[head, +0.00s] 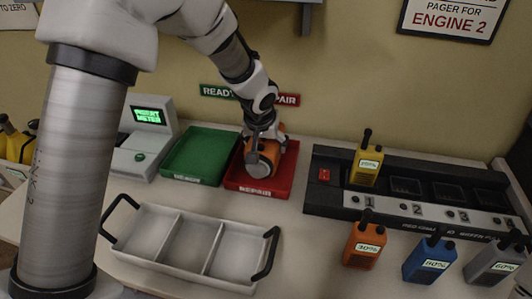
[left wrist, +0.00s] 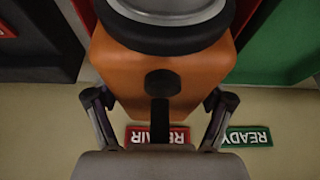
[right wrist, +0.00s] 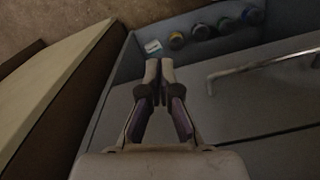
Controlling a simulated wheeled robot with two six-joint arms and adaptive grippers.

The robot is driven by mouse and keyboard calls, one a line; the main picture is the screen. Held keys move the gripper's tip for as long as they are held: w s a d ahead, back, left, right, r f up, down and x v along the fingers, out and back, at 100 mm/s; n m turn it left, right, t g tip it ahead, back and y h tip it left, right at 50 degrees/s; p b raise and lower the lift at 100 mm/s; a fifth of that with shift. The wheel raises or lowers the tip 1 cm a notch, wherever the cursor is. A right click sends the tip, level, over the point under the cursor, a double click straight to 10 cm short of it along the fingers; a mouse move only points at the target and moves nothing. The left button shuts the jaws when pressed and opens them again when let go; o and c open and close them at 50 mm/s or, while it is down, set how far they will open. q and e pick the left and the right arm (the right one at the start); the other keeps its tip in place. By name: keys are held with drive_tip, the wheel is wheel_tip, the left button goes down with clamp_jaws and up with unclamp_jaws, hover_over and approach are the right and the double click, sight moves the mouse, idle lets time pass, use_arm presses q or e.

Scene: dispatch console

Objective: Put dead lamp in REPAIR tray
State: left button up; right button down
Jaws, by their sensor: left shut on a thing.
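The lamp (head: 262,158), orange with a pale round lens, is over the red REPAIR tray (head: 243,187) in the head view. My left gripper (head: 264,133) is shut on it from above. In the left wrist view the lamp's orange body (left wrist: 190,75) sits between the two fingers. I cannot tell whether the lamp touches the tray floor. My right gripper (right wrist: 158,80) shows only in the right wrist view, its fingertips together and empty, away from the lamp.
The green READY tray (head: 199,155) adjoins on the left, with a meter (head: 147,140) beyond it. A grey compartment tray (head: 190,240) stands in front. A charging rack (head: 410,195) is at right, with a yellow radio (head: 366,165) in it and other radios in front.

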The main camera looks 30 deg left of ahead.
sight(260, 146)
use_arm(q)
wheel_tip(260, 146, down, 3)
drive_tip(key=shift+w+a+r, duration=0.1)
drive_tip(key=shift+w+r, duration=0.05)
drive_tip(key=shift+r, duration=0.15)
drive_tip(key=shift+f+b, duration=0.2)
drive_tip(key=shift+b, duration=0.25)
drive_tip(key=o, duration=1.6)
drive_tip(key=shift+r, duration=0.15)
drive_tip(key=shift+r+p, duration=0.25)
drive_tip(key=shift+p, duration=0.1)
drive_tip(key=v, duration=0.5)
drive_tip(key=p+v, duration=0.1)
drive_tip(key=v, duration=0.5)
drive_tip(key=shift+s+r, duration=0.25)
drive_tip(key=shift+s, duration=0.1)
